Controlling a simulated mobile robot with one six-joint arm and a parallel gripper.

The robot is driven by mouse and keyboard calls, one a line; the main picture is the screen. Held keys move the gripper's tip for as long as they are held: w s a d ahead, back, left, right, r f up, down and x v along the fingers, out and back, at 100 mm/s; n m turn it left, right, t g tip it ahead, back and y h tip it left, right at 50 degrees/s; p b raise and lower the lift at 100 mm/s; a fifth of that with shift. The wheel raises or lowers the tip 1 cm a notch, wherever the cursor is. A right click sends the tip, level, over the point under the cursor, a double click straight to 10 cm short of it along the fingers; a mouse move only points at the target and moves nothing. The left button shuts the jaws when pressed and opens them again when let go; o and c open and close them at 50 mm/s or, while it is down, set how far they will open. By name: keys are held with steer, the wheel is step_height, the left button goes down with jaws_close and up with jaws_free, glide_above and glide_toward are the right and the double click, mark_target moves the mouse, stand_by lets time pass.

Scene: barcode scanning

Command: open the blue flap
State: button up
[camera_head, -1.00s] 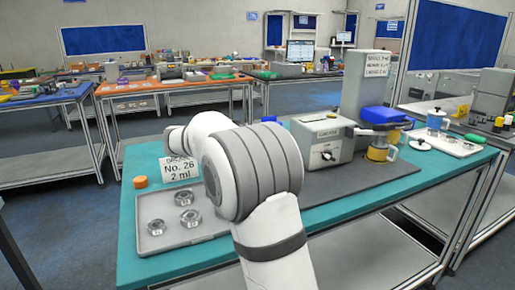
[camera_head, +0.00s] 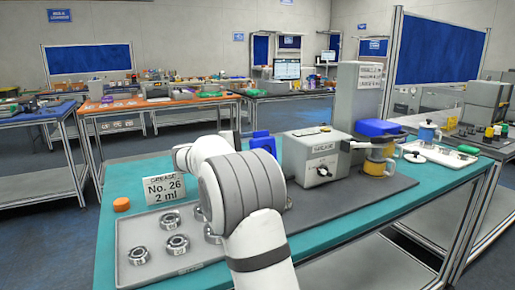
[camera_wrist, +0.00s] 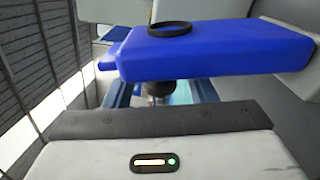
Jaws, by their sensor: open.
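My gripper is mostly hidden behind my own arm in the head view, left of the grey machine and apart from that flap. Blue pieces (camera_head: 263,143) stand just beyond my arm; I cannot tell what they belong to. In the wrist view, a thick blue slab (camera_wrist: 215,48) with a black ring (camera_wrist: 170,28) on it is close; I cannot tell if it is the flap. My gripper is open.
The grey grease machine (camera_head: 316,155) and a tall grey column (camera_head: 357,95) stand on the dark mat.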

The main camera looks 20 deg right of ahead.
steer(key=shift+d, duration=0.25)
jaws_close()
stand_by(0.4)
